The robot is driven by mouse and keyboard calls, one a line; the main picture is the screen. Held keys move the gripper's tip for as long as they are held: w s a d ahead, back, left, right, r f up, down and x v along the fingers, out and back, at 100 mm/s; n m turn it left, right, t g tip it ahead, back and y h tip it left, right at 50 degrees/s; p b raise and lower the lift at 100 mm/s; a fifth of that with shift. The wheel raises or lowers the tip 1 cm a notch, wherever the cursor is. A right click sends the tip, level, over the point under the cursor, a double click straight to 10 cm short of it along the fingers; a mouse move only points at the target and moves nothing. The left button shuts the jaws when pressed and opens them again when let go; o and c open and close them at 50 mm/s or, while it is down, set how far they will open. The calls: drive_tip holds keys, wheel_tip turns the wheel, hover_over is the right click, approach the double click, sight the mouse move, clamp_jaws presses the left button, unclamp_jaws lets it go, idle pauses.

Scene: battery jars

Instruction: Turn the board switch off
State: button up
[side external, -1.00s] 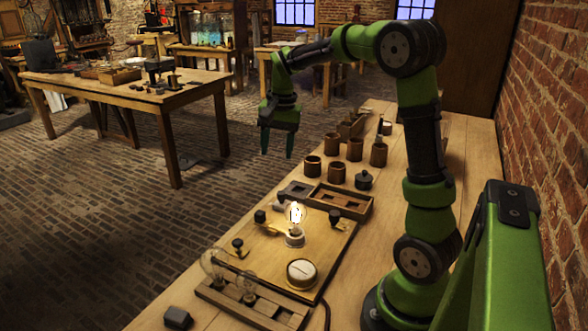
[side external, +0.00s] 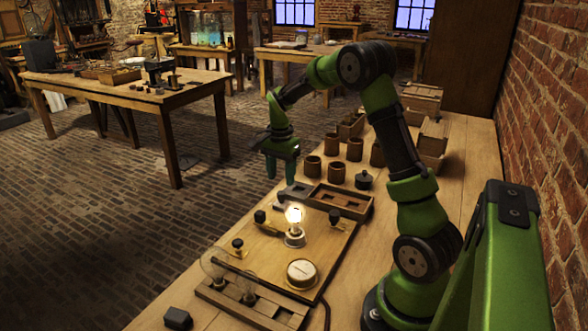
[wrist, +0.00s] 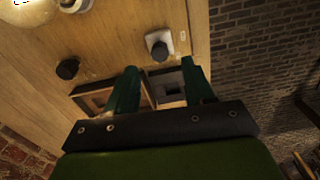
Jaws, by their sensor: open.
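The wooden board (side external: 283,262) lies on the bench with a lit bulb (side external: 295,216) on it. A black knob on a pale square base, which looks like the switch (side external: 259,217), sits at the board's far left corner. It also shows in the wrist view (wrist: 159,46), just beyond my fingertips; its setting is too small to read. Another black knob (side external: 334,217) stands at the far right corner. My gripper (side external: 282,172) is open and empty, above and beyond the board's far edge. In the wrist view my two fingers (wrist: 160,72) are spread, clear of the knobs.
A wooden tray (side external: 357,210) and a grey square piece (wrist: 168,87) lie beyond the board, below my fingers. Several brown jars (side external: 336,172) and a dark lidded pot (side external: 363,180) stand farther back. A round dial (side external: 301,272) and a clear-bulb rack (side external: 268,315) are nearer.

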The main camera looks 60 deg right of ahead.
sight(282, 193)
wheel_tip(282, 193, down, 5)
drive_tip(key=shift+f, duration=0.1)
idle(0.3)
clamp_jaws()
drive_tip(key=shift+n, duration=0.4)
drive_tip(key=n, duration=0.5)
drive_tip(key=shift+n, duration=0.3)
drive_tip(key=n, duration=0.5)
drive_tip(key=shift+n, duration=0.4)
